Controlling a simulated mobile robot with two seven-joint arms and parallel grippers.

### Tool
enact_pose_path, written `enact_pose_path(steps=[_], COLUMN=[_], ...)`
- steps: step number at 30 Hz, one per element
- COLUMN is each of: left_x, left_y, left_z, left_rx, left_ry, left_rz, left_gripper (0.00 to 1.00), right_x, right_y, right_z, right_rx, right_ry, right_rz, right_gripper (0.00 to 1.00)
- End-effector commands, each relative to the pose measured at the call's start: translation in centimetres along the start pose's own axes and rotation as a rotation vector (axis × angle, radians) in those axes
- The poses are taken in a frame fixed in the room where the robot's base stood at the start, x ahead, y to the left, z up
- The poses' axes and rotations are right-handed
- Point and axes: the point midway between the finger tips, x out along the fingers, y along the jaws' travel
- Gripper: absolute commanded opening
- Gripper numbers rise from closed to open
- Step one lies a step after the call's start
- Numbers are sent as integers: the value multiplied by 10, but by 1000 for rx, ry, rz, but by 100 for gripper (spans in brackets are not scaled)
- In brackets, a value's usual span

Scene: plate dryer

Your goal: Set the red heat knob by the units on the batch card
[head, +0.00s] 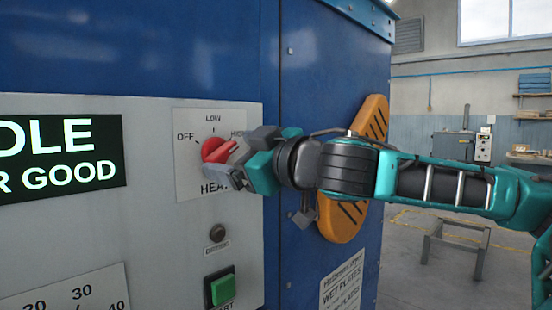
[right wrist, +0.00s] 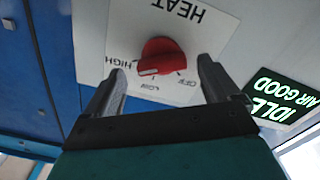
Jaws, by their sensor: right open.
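The red heat knob (head: 215,150) sits on a white dial plate marked OFF, LOW, HIGH and HEAT on the grey panel. My right gripper (head: 236,158) is at the knob's right side in the head view and partly covers the HIGH and HEAT lettering. In the right wrist view the knob (right wrist: 162,55) lies between and just beyond the two open fingertips (right wrist: 163,70), with no clear contact. That view is upside down; the knob's pale mark faces the side between LOW and HIGH. I cannot identify the batch card. My left gripper is not in view.
A display (head: 62,153) is left of the knob. Below it are a small dark round button (head: 217,233) and a green START button (head: 222,290). A printed sheet (head: 343,285) about wet plates is on the blue side wall, below an orange striped part (head: 343,215).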

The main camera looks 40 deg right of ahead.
Motion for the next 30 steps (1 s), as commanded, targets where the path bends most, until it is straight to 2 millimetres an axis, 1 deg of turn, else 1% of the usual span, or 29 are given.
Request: enact_pose_path(steps=[3, 11, 13, 17, 18, 20, 24, 27, 30], left_x=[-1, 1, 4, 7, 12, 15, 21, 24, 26], left_y=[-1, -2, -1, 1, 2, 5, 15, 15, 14], left_z=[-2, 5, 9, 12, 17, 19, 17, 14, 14], left_rx=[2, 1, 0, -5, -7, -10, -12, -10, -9], left_ry=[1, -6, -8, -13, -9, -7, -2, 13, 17], left_rz=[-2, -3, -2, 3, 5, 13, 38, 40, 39], left_gripper=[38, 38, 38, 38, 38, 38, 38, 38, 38], right_x=[-13, -37, -46, -65, -70, -78, -95, -106, -112], right_y=[-2, -2, -3, -3, -4, -4, -3, -2, -2], right_z=[-3, -1, 0, 1, 4, 4, 3, 2, 1], right_rx=[7, 7, 8, 5, -1, -2, -2, -1, -1], right_ry=[8, 8, 10, 10, 8, 7, 6, 5, 4], right_rz=[-7, -4, -4, -6, -2, 0, -2, -2, -3], right_gripper=[89, 89, 89, 89, 89, 89, 89, 89, 89])
